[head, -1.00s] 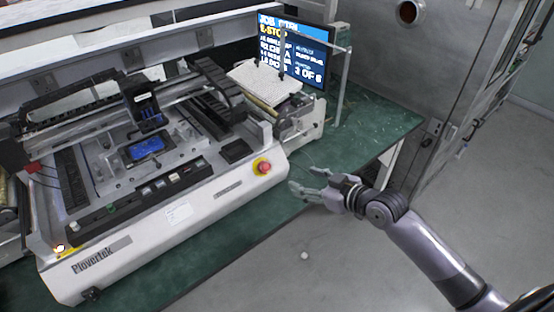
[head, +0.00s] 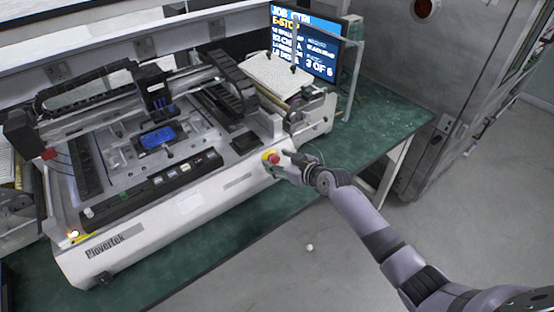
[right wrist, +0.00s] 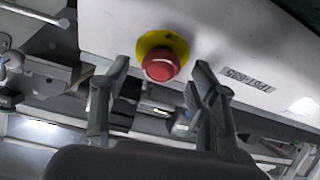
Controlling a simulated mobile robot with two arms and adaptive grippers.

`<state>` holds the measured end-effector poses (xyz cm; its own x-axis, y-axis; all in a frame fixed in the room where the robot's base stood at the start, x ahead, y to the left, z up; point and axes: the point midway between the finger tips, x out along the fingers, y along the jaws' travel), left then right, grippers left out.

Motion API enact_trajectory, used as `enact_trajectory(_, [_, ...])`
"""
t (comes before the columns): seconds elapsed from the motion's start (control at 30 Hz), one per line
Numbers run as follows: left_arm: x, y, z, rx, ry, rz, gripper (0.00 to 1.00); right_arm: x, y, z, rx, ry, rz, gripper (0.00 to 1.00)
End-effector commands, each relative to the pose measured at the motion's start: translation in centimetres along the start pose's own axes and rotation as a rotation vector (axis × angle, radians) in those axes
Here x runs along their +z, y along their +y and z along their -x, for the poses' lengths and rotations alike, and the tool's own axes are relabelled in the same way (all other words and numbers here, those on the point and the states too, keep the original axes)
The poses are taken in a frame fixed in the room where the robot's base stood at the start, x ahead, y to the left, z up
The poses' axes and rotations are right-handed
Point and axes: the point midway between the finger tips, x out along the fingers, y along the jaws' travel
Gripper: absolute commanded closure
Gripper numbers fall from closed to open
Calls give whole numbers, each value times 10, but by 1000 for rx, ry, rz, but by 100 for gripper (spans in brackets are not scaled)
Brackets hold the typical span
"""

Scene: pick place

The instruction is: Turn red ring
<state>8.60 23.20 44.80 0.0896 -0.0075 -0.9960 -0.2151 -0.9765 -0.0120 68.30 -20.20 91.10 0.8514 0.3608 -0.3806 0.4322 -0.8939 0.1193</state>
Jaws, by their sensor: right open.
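The red ring is the red round knob (head: 271,157) on a yellow disc, on the front right corner of the white Plovertek machine. In the right wrist view the red knob (right wrist: 161,65) shows between and just beyond the two fingers. My right gripper (head: 282,163) is at the knob, with its fingers close to it in the head view. In the right wrist view my right gripper (right wrist: 157,85) is open, one finger to each side of the knob, with gaps on both sides. Contact cannot be told. My left gripper is not in view.
The white machine (head: 150,235) fills the left of the green table (head: 385,115). A screen (head: 307,50) reading E-STOP stands behind it. A metal cabinet (head: 405,60) is at the right.

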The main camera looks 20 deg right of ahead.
Motion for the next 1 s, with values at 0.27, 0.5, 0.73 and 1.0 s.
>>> enact_trajectory(0.27, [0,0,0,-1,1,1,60,0,0,-12,0,1,0,46])
enact_trajectory(0.5, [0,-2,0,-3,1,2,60,0,0,-12,0,0,0,47])
enact_trajectory(0.73, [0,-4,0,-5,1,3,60,0,0,-12,0,0,0,62])
enact_trajectory(1.0, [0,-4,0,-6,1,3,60,0,0,-12,0,0,0,80])
